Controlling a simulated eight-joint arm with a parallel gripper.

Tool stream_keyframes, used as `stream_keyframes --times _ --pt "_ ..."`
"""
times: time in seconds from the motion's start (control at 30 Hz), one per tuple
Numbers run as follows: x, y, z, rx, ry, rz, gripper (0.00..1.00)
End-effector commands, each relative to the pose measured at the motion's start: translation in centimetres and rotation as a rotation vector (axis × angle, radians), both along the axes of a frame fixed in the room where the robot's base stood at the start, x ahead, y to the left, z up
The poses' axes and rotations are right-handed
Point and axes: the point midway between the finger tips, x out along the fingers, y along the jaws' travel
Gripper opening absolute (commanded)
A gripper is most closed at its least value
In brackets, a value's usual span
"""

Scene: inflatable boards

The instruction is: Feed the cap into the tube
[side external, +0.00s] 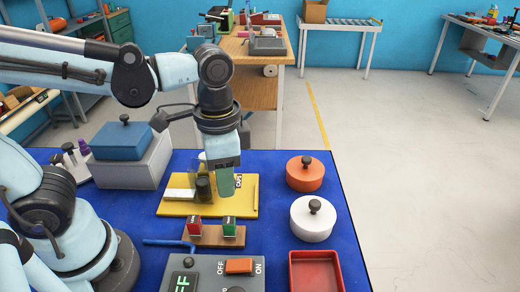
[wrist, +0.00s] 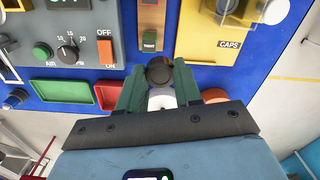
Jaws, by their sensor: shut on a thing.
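My gripper (wrist: 160,82) has green fingers closed on a dark round cap (wrist: 160,70), seen between the fingertips in the wrist view. In the side view my gripper (side external: 225,188) hangs above the blue table by the yellow board labelled CAPS (side external: 180,208). A dark cylinder (side external: 204,188) shows just left of the fingers there; it looks like the held cap, but I cannot be sure. A clear, round-rimmed piece (wrist: 226,10) on the yellow board may be the tube. It is partly cut off in the wrist view and mostly hidden by my gripper in the side view.
A wooden block with a red tab (side external: 194,227) and a green tab (side external: 229,227) stands in front of the board. A grey switch panel (side external: 205,275) and red tray (side external: 316,270) are nearer. White (side external: 313,222) and orange (side external: 305,177) lidded pots stand right.

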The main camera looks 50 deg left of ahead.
Motion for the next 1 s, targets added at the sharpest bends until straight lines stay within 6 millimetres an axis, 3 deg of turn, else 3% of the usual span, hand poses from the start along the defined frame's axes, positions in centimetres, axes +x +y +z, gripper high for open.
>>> stream_keyframes --times 0.2,0.4,0.67,1.0 --pt "1.3 6.0 1.6 0.0 0.0 0.212 0.06" --pt "1.3 9.7 2.7 0.001 0.0 0.339 0.06" --pt "1.2 11.1 2.7 0.001 0.0 0.386 0.06" --pt "1.2 11.0 0.1 0.001 0.0 0.384 0.06"
